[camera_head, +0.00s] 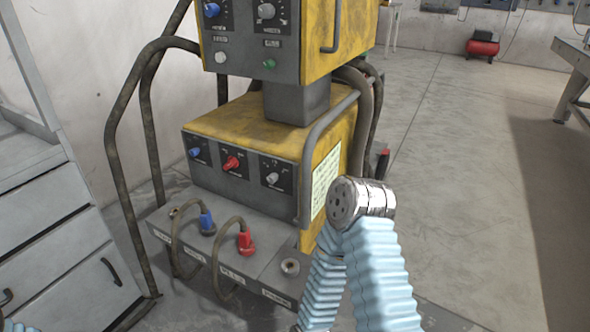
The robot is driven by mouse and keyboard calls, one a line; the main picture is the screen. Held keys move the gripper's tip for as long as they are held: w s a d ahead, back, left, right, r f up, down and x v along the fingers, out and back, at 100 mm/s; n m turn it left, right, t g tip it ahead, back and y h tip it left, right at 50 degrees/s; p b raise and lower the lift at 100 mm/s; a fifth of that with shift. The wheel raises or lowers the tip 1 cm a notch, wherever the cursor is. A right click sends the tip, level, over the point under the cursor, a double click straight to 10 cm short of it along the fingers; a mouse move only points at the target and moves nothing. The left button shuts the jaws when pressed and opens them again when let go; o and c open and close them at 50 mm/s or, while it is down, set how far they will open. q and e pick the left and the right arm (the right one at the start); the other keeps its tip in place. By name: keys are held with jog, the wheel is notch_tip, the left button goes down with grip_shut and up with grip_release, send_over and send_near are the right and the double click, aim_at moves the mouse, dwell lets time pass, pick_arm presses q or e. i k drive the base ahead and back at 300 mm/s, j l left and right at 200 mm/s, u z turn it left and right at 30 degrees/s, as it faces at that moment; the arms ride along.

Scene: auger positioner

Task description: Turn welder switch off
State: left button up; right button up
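The yellow and grey welder (250,125) stands left of centre. Its lower panel has a blue knob (196,152), a red switch knob (231,162) and a pale grey knob (272,178). The red knob looks turned at an angle; its label is too small to read. The upper unit (328,45) carries a blue knob (211,10), a grey knob (266,11), a white button (221,57) and a green button (269,63). My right arm shows as blue sleeves and a silver joint in front of the welder's right side. Neither gripper shows.
A blue plug (206,222) and a red plug (245,242) with looping cables stick up from the welder's base. Grey drawers (65,255) stand at the left. Open floor (460,160) lies to the right.

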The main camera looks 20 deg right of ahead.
aim_at(232, 161)
jog(key=j+z, duration=0.15)
jog(key=z, duration=1.25)
jog(key=k+j+z, duration=0.25)
jog(key=k+j, duration=0.15)
jog(key=j, duration=0.15)
jog(key=i, duration=0.45)
jog(key=l, duration=0.05)
